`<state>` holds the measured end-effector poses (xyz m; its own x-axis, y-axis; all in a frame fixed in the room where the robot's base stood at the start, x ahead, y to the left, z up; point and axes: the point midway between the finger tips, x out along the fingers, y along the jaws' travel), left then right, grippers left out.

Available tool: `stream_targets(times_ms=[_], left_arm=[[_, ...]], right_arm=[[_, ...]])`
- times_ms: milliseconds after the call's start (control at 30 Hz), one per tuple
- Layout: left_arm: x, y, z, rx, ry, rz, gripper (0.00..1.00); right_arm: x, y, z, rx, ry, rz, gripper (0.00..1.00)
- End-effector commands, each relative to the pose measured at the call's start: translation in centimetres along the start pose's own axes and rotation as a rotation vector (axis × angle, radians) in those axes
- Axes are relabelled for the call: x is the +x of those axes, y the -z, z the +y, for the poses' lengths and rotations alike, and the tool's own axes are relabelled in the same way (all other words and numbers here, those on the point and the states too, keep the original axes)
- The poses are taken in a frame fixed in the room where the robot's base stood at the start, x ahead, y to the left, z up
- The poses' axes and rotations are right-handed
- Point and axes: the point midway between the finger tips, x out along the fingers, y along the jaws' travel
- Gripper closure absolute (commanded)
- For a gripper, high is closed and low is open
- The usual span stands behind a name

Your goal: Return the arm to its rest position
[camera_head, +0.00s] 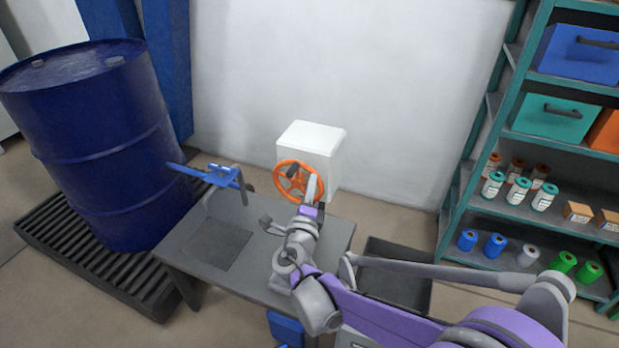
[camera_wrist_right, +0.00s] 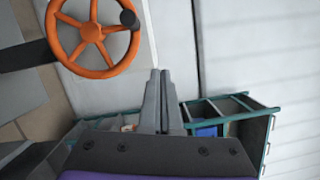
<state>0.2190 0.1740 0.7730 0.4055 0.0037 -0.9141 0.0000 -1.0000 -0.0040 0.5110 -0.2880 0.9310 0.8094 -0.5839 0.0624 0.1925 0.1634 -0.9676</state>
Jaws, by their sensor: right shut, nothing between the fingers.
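My right arm reaches in from the lower right of the head view, over the grey table (camera_head: 187,259). My right gripper (camera_head: 312,184) is in front of the white box (camera_head: 320,140) with the orange handwheel (camera_head: 290,180). In the right wrist view, the right gripper's two fingers (camera_wrist_right: 161,74) are together with nothing between them. The orange handwheel (camera_wrist_right: 92,30) shows at the upper left there, apart from the fingertips. My left gripper is not seen.
A blue barrel (camera_head: 95,140) stands on a dark slatted pallet (camera_head: 75,258) at left. A green shelf (camera_head: 480,130) with boxes and cans stands at right. A dark bin (camera_head: 408,250) is beside the table.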

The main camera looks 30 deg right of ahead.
Motion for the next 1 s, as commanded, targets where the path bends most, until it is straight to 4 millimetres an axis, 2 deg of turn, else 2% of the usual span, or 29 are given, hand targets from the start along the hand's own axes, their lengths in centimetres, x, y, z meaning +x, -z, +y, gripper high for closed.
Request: stream_targets(times_ms=[33, 100, 300, 433, 667, 767, 833, 1000], left_arm=[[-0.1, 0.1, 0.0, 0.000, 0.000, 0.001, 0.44], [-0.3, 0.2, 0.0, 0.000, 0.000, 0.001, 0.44], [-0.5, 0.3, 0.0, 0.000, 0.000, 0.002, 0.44], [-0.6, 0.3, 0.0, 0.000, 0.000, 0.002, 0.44], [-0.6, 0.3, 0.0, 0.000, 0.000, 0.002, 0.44], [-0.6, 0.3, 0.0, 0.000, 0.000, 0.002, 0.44], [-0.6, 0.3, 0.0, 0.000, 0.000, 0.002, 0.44], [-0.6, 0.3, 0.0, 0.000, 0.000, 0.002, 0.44]], right_arm=[[-1.4, -0.2, -0.2, 0.001, -0.001, -0.004, 1.00], [-2.8, -0.3, -0.3, 0.001, -0.002, -0.003, 1.00], [-5.9, -0.3, -0.7, 0.000, -0.001, -0.002, 1.00], [-6.8, -0.3, -0.8, 0.000, -0.001, -0.001, 1.00], [-7.0, 0.1, -0.7, 0.039, -0.011, 0.012, 1.00], [-7.3, 1.7, -0.4, 0.209, -0.056, 0.063, 1.00], [-7.9, 3.5, 0.2, 0.424, -0.103, 0.135, 1.00], [-10.8, 8.6, 2.7, 1.118, -0.187, 0.422, 1.00]])
